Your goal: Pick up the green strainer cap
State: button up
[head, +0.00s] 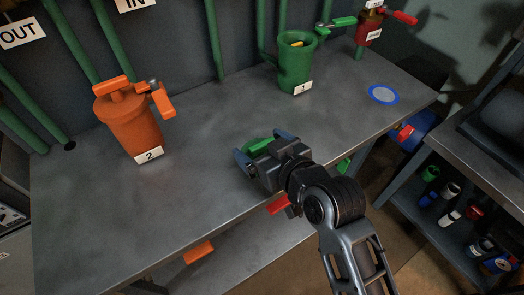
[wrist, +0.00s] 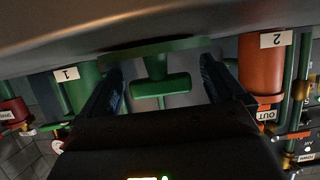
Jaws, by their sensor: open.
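The green strainer cap (head: 257,145) lies on the grey workbench, partly hidden by my gripper (head: 262,149). In the wrist view, which looks upside down, the cap (wrist: 155,49) shows as a flat disc against the bench with a T-shaped handle. My gripper (wrist: 162,72) is open, with one dark finger on each side of the handle. Gaps show between the handle and both fingers. The green strainer body (head: 294,68) labelled 1 stands at the back of the bench, its top open and something yellow inside.
An orange strainer (head: 130,125) labelled 2, with its cap on, stands at the left. A blue ring with a pale disc (head: 383,94) lies on the bench (head: 210,185) at the right. Green pipes (head: 214,40) rise behind. A shelf with several bottles (head: 450,190) is at the right.

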jog(key=shift+x, duration=1)
jog(key=c, duration=1.3)
jog(key=shift+c, duration=0.6)
jog(key=shift+r, duration=0.15)
